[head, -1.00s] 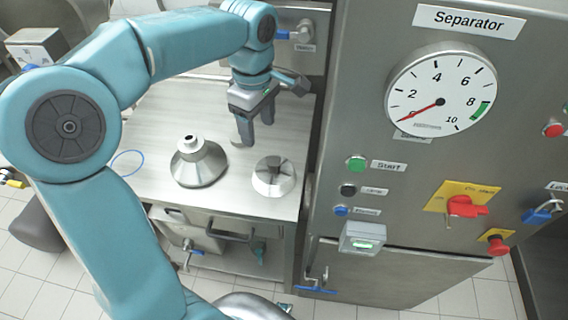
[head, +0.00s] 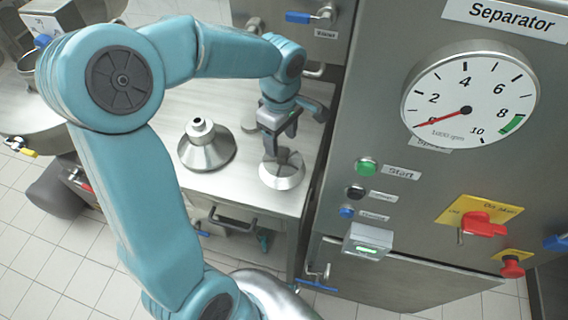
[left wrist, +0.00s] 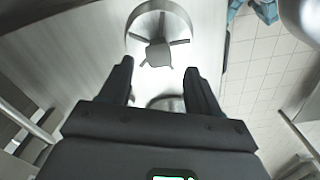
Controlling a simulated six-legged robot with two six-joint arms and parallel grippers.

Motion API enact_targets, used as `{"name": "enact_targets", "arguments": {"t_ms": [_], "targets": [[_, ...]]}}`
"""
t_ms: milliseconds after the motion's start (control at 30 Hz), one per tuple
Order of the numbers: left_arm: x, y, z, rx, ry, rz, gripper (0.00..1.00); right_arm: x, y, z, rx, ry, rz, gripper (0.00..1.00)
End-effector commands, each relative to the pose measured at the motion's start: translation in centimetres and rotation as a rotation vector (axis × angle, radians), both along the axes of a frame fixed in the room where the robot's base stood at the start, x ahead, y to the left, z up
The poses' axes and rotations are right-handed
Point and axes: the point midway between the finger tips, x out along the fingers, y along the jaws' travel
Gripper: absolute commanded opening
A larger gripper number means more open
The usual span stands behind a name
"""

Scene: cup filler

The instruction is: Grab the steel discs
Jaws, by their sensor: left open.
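A steel cone with a narrow neck (head: 207,152) stands upright on the steel table. To its right is a smaller round steel piece (head: 281,176) with a dark grip on top. I cannot tell for certain which of these are the steel discs. My left gripper (head: 278,152) points down just above the smaller piece, partly covering its dark grip. In the left wrist view its two fingers (left wrist: 160,78) are apart with nothing held between them. The smaller piece's rim and winged dark grip (left wrist: 158,52) show beyond the fingertips. My right gripper is not in view.
The steel table (head: 235,190) has a bare front strip. The separator cabinet (head: 390,260) rises close on the right, with a dial (head: 470,95), buttons and a red switch (head: 484,225). A flat round thing (head: 250,118) lies behind the gripper, partly hidden.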

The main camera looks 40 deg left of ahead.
Motion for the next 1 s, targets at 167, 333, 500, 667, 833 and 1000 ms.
{"name": "enact_targets", "arguments": {"t_ms": [167, 333, 500, 667, 833, 1000], "targets": [[0.2, -0.1, -1.4, 0.0, 0.004, 0.0, 0.62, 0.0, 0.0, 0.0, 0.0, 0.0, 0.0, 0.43], [0.4, -0.3, -4.3, -0.001, 0.004, 0.0, 0.62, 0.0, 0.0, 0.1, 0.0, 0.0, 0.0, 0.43], [0.6, -0.3, -5.7, -0.002, 0.001, 0.001, 0.62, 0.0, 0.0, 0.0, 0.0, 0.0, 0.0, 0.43], [0.6, -0.3, -5.8, -0.002, -0.001, 0.001, 0.62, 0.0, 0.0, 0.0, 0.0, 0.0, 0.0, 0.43], [0.6, -0.3, -5.7, -0.002, 0.0, 0.0, 0.23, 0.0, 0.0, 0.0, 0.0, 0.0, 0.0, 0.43], [0.6, -0.3, -5.7, -0.001, 0.0, 0.0, 0.0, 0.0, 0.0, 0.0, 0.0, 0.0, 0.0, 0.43]]}}
